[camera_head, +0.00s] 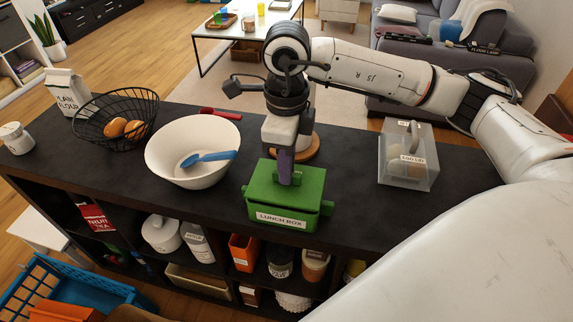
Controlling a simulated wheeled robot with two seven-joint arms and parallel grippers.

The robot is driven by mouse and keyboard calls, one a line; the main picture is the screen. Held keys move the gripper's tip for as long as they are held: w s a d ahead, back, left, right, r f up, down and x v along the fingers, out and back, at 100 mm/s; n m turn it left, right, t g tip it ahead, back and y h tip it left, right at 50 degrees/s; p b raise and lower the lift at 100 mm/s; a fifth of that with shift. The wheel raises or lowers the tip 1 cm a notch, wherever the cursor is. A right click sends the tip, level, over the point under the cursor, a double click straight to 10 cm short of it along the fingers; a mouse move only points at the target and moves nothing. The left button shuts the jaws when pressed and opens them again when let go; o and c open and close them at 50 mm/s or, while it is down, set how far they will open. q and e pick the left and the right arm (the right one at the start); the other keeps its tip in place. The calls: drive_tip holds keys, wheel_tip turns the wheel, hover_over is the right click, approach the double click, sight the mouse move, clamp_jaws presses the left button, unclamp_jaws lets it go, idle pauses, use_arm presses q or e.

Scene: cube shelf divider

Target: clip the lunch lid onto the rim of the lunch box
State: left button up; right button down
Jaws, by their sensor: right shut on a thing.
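The green lunch box (280,217), with a white label on its front, stands on the dark shelf top near the front edge. The green lunch lid (308,174) covers the top of the box. I cannot tell from here whether its rim is fully seated. My right gripper (285,178) points straight down over the middle of the lid and is shut on it. The fingers hide the part they grip. Green tabs stick out at the box's sides. My left gripper is not in view.
A white bowl (172,143) with a blue spatula (208,158) stands left of the box. Beyond it are a black wire basket (90,133) and a flour bag (62,95). A clear labelled container (405,177) stands right. The shelf top between box and container is clear.

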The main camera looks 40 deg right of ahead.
drive_tip(key=shift+f+b, duration=0.55)
drive_tip(key=shift+f, duration=0.2)
drive_tip(key=c, duration=1.8)
unclamp_jaws()
drive_tip(key=shift+o, duration=0.2)
drive_tip(key=shift+r, duration=0.1)
drive_tip(key=shift+r+p, duration=1.7)
drive_tip(key=shift+r, duration=0.8)
drive_tip(key=shift+r, duration=0.35)
wheel_tip(320, 180, up, 10)
drive_tip(key=shift+f, duration=0.2)
